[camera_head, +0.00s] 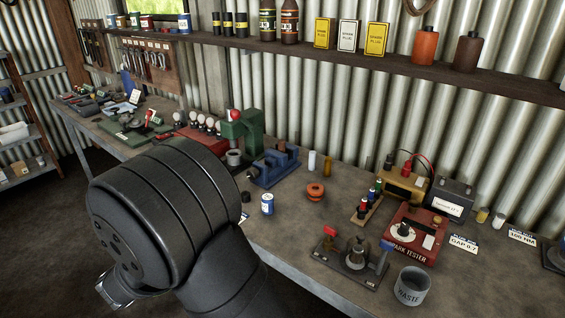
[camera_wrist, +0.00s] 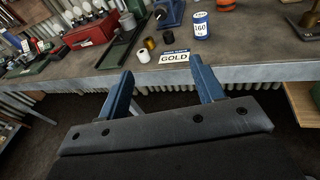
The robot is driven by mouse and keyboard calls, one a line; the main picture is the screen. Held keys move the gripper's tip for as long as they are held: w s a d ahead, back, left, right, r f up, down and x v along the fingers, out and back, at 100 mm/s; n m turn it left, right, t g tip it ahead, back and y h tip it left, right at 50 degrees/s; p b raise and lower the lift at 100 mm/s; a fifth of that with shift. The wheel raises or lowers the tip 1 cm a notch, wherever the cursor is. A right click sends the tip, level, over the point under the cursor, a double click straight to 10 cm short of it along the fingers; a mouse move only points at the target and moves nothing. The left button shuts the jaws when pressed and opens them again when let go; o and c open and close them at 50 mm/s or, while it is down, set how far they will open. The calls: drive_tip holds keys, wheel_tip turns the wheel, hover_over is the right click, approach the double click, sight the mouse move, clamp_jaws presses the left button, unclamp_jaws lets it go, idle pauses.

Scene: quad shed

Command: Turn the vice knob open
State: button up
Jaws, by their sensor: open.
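A blue vice (camera_head: 273,167) stands on the workbench near the middle of the head view, beside a green press. Its knob is too small to make out clearly. In the wrist view, a blue part that looks like the vice's base (camera_wrist: 169,13) shows at the top edge, cut off, with no knob clearly visible. My gripper (camera_wrist: 163,86) is open and empty, its two blue fingers spread wide in front of the bench edge, well apart from the vice. In the head view, my dark arm hides most or all of the gripper.
A blue-and-white can (camera_head: 267,204) stands in front of the vice, and an orange round piece (camera_head: 315,191) to its right. A GOLD card (camera_wrist: 175,57) lies near the bench edge with small cylinders behind. A waste bin (camera_head: 411,287) and red tester (camera_head: 408,236) stand right.

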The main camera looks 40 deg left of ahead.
sight(251, 175)
drive_tip(key=w+a+f+m, duration=0.1)
drive_tip(key=w+a+m, duration=0.1)
drive_tip(key=w, duration=0.8)
drive_tip(key=w+a+f+m, duration=0.2)
drive_tip(key=w+a+m, duration=0.1)
drive_tip(key=w, duration=0.8)
drive_tip(key=w+a+f+m+g, duration=0.1)
drive_tip(key=w+a+m, duration=0.2)
drive_tip(key=w, duration=0.7)
drive_tip(key=shift+w+f+m, duration=0.15)
drive_tip(key=shift+f+m, duration=0.2)
drive_tip(key=shift+m, duration=0.15)
drive_tip(key=c, duration=1)
